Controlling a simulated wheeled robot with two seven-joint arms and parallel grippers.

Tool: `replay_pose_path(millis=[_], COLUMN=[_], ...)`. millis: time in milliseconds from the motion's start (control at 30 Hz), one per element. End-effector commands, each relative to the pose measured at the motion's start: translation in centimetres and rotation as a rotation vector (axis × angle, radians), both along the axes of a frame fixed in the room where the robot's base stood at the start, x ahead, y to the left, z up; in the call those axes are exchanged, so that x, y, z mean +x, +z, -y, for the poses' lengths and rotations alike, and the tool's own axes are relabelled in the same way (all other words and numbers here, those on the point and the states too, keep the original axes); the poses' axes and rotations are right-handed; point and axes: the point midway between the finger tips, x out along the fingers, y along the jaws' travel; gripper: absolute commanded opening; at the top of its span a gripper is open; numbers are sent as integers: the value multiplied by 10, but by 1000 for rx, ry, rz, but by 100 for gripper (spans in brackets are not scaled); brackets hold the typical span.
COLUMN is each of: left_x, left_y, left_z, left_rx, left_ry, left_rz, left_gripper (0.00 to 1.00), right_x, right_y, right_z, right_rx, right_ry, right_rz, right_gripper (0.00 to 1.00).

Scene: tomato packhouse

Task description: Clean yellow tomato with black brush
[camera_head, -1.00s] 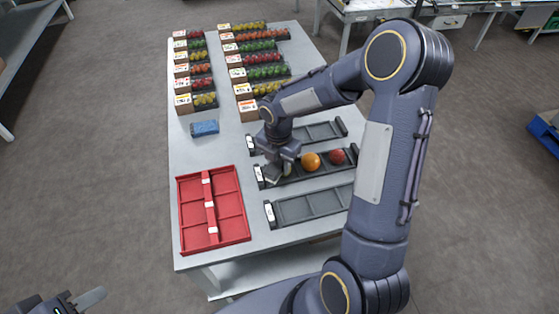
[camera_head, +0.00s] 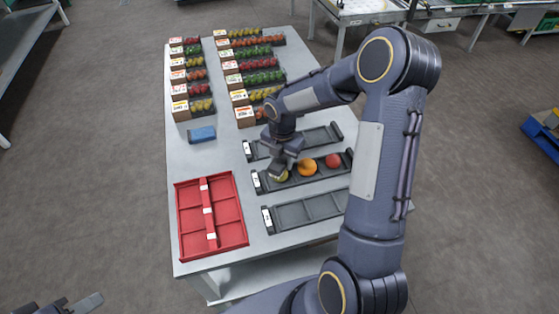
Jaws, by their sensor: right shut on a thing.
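A yellow tomato (camera_head: 282,177) sits at the left end of the middle black tray (camera_head: 258,186). My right gripper (camera_head: 279,174) points down over it and is shut on it, hiding part of it. An orange tomato (camera_head: 307,167) and a red tomato (camera_head: 333,161) stand to its right in the same tray. My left gripper (camera_head: 80,306) shows only in part at the bottom left edge, away from the table, and its jaw opening is unclear. I cannot make out a black brush.
A red divided crate (camera_head: 178,222) stands empty at the front left of the table. Empty black trays lie behind (camera_head: 250,153) and in front (camera_head: 268,223) of the middle one. A blue block (camera_head: 202,134) lies farther back, near rows of packed produce boxes (camera_head: 181,107).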

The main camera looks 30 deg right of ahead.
Motion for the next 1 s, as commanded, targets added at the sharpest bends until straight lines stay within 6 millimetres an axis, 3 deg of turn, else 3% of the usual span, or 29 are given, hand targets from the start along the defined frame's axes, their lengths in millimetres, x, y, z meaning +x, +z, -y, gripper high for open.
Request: replay_pose_path(millis=[467, 1000], left_x=[0, 0], left_y=[1, -4], left_z=[0, 0], left_rx=[0, 0], left_ry=[0, 0], left_rz=[0, 0], left_gripper=[36, 36], right_x=[2, -11], right_y=[0, -1], right_z=[4, -18], right_rx=[0, 1], right_ry=[0, 1], right_rz=[0, -1], right_gripper=[18, 18])
